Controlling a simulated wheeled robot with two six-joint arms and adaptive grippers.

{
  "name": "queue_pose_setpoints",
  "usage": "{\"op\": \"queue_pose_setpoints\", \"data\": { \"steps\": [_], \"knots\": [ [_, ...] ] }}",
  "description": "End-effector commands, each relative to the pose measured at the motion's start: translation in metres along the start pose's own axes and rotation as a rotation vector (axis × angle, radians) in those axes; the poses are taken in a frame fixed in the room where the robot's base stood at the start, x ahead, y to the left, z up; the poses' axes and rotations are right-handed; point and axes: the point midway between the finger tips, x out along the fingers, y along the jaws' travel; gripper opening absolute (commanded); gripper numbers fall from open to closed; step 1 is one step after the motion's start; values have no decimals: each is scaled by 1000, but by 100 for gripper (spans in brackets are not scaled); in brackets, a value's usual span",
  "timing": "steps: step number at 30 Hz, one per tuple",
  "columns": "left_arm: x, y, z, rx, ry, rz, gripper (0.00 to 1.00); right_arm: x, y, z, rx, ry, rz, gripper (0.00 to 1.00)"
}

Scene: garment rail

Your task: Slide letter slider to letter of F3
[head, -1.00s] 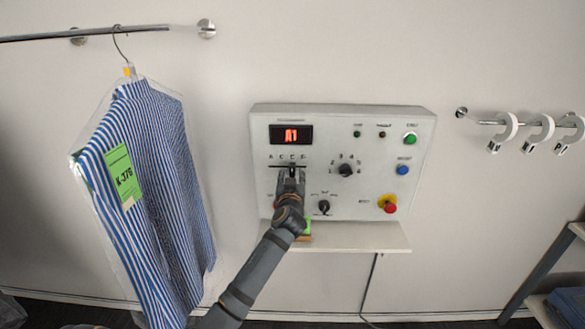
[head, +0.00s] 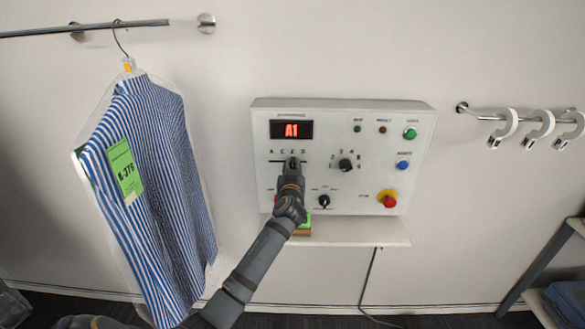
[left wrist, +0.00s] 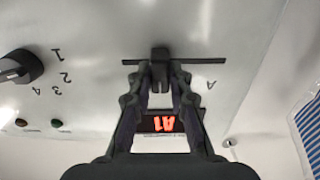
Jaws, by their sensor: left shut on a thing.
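The letter slider's black knob (left wrist: 160,55) stands on a dark horizontal track, which also shows in the head view (head: 280,162). In the upside-down left wrist view, the knob is past the track's middle, away from the letter A. The red display (head: 291,129) on the white panel (head: 240,150) reads A1. My left gripper (head: 292,164) is at the track, its fingertips (left wrist: 160,72) closed on the knob from both sides. The gripper hides part of the track in the head view. My right gripper is not in view.
A number dial (head: 345,165), green and blue buttons and a red emergency knob (head: 389,199) sit right of the slider. A shelf (head: 350,232) juts out below. A bagged striped shirt (head: 150,190) hangs left, near my left arm. White hooks (head: 505,127) hang right.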

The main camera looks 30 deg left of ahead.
Motion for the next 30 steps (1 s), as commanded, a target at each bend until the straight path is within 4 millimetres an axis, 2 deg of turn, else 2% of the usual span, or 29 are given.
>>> {"op": "queue_pose_setpoints", "data": {
  "steps": [4,9,12,20,21,24,26,30],
  "knots": [
    [0,5,3,-4,0,0,0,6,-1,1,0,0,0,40],
    [0,32,5,-8,0,1,0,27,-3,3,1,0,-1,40],
    [0,39,2,-4,0,1,0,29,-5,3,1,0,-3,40],
    [0,40,0,-3,-1,2,0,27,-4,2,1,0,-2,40],
    [0,40,0,-3,-1,2,22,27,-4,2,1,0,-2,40],
    [0,40,0,-3,-1,2,36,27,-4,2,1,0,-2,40],
    [0,40,0,-2,-1,2,42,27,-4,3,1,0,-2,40],
    [0,39,0,-1,0,1,42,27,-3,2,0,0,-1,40]
  ]
}}
